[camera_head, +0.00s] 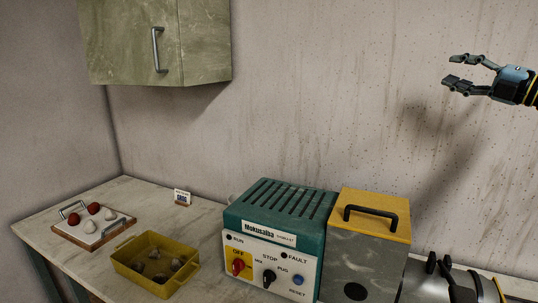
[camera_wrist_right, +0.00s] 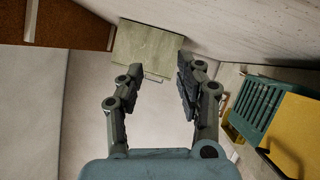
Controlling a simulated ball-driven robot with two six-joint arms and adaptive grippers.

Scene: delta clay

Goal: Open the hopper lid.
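The hopper lid (camera_head: 371,210) is yellow with a black bar handle (camera_head: 371,214). It lies flat and closed on top of the grey metal hopper box (camera_head: 362,262), right of the green machine (camera_head: 277,212). In the right wrist view the yellow lid (camera_wrist_right: 298,125) shows at the right edge. My right gripper (camera_head: 449,71) is open and empty, high in front of the wall, above and to the right of the lid. Its two fingers stand apart in the right wrist view (camera_wrist_right: 155,88). My left gripper is in neither view.
A yellow bin (camera_head: 128,266) with several grey lumps and a tray (camera_head: 78,236) with red and white balls stand on the bench's left. A wall cabinet (camera_head: 135,40) hangs above. Metal machine parts (camera_head: 450,280) lie right of the hopper. The air above the lid is clear.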

